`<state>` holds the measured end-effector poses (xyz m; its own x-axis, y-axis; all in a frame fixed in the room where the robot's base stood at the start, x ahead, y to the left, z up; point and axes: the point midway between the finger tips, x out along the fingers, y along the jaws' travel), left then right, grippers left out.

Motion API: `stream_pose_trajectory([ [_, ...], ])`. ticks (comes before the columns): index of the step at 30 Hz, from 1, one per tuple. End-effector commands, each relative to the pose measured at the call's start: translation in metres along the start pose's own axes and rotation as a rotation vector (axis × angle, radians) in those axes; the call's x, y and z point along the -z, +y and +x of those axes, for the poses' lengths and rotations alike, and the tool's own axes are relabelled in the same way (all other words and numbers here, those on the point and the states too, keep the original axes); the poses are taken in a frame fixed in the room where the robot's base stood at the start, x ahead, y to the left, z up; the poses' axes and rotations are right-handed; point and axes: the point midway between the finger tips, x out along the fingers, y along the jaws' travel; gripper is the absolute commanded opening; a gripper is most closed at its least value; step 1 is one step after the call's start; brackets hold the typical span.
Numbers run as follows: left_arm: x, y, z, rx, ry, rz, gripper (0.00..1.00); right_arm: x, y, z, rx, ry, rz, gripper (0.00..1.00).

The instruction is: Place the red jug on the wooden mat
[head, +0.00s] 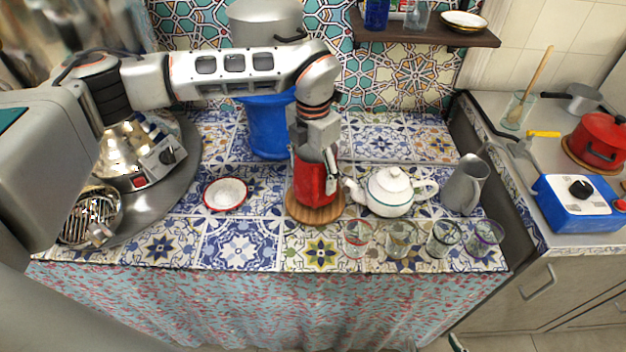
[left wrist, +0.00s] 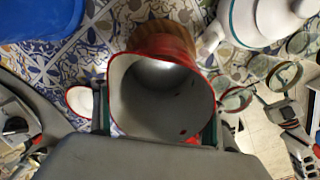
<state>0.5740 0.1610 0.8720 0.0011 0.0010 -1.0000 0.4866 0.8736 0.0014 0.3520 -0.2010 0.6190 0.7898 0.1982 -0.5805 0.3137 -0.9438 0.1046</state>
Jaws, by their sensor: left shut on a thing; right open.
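The red jug (head: 309,182) is upright over the round wooden mat (head: 316,216), its base within the mat's outline. I cannot tell whether it touches the mat. My left gripper (left wrist: 158,118) is shut on the jug, with a finger on each side. In the head view the wrist hides the jug's top. In the left wrist view I look into the jug's grey inside (left wrist: 160,95), and part of the mat (left wrist: 165,30) shows behind it. My right gripper (head: 457,343) shows only a small part at the bottom edge, empty and away from the jug.
A white teapot (head: 390,192) stands close right of the mat, with a grey pitcher (head: 464,185) beyond. Several glasses (head: 400,240) line the front right. A blue container (head: 268,128) stands behind. A red-rimmed bowl (head: 226,194) is left; tiles in front of it are clear.

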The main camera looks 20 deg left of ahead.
Motion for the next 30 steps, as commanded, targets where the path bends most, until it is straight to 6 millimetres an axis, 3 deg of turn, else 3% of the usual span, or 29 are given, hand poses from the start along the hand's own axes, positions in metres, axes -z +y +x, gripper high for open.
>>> stream_pose_trajectory([
  [6, 0.0, -0.001, 0.029, 0.001, 0.001, 0.0, 0.36, -0.002, 0.0, 0.001, 0.0, -0.001, -0.002, 0.59],
  [18, 0.0, 0.0, 0.033, 0.0, 0.0, 0.0, 0.36, 0.0, 0.001, 0.001, -0.002, 0.002, -0.004, 0.59],
  [19, 0.0, 0.0, 0.034, 0.0, 0.001, 0.0, 0.76, 0.0, 0.001, 0.001, -0.002, 0.002, -0.004, 0.59],
  [20, 0.0, 0.0, 0.034, 0.0, 0.001, 0.0, 0.83, 0.0, 0.001, 0.001, -0.002, 0.002, -0.004, 0.59],
  [21, 0.0, 0.0, 0.034, 0.0, 0.001, 0.0, 0.87, 0.0, 0.002, 0.001, -0.002, 0.002, -0.004, 0.59],
  [30, 0.0, 0.0, 0.034, 0.0, 0.001, 0.0, 0.87, 0.0, 0.002, 0.001, -0.002, 0.001, -0.004, 0.59],
])
